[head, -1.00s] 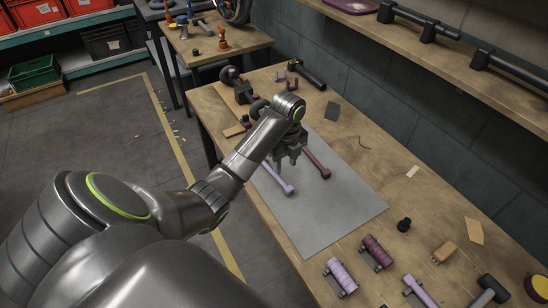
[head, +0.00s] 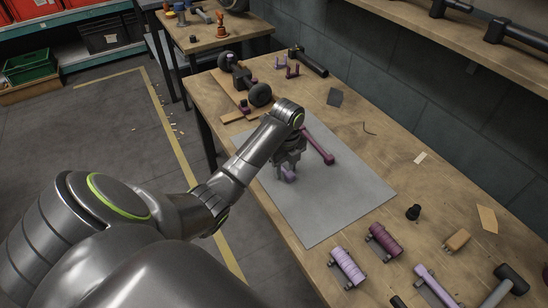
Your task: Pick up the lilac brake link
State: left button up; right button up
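The lilac brake link (head: 290,177) lies on the grey mat (head: 335,205); only its near end shows below my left gripper, and the rest is hidden behind the gripper and arm. My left gripper (head: 284,172) points down over the link, with its fingers at or very close to it. Whether the fingers are closed on the link cannot be made out. A plum link (head: 318,146) lies on the mat just to the right of the gripper. My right gripper is out of view.
A dark wheeled assembly (head: 242,80) sits at the bench's far end. The mat's right part is clear.

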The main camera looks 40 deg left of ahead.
pick_arm(q)
grip_shut()
dwell(0.6)
